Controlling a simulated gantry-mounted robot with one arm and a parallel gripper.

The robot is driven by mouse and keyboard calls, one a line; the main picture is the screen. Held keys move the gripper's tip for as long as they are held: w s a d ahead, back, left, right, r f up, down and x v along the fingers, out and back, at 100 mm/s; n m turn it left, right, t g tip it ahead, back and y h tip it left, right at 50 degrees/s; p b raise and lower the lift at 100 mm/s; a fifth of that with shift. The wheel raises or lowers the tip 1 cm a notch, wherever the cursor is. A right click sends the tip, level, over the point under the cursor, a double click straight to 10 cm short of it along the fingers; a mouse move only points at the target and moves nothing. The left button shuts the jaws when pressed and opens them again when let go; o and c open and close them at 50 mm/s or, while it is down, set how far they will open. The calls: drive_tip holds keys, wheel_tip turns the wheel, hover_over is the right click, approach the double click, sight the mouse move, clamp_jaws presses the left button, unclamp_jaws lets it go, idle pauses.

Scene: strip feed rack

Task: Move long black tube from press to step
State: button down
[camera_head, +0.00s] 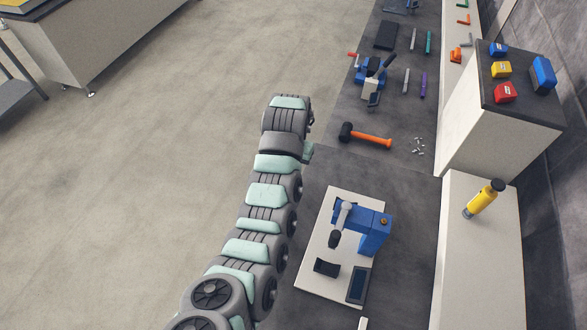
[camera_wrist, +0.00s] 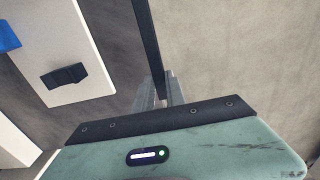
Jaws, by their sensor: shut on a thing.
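The long black tube (camera_wrist: 148,38) runs from the top edge of the wrist view down to my gripper (camera_wrist: 164,92). My gripper's two grey fingers are shut on its lower end in that view. The tube and fingertips are hidden in the head view, where my arm reaches along the left edge of the bench. The blue press (camera_head: 372,235) stands on a white base plate (camera_head: 312,258), which also shows in the wrist view (camera_wrist: 93,45). The tube is apart from the press. I cannot tell which raised surface is the step.
A black block (camera_head: 326,267) and a dark flat device (camera_head: 357,285) lie beside the press. A hammer (camera_head: 370,137) lies farther back. A taller block (camera_head: 500,145) bears coloured boxes.

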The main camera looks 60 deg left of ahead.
drive_tip(key=s+a+b, duration=0.3)
drive_tip(key=s+a, duration=0.5)
drive_tip(key=a, duration=0.1)
drive_tip(key=shift+s+a, duration=0.2)
drive_tip(key=shift+s, duration=0.05)
idle(0.6)
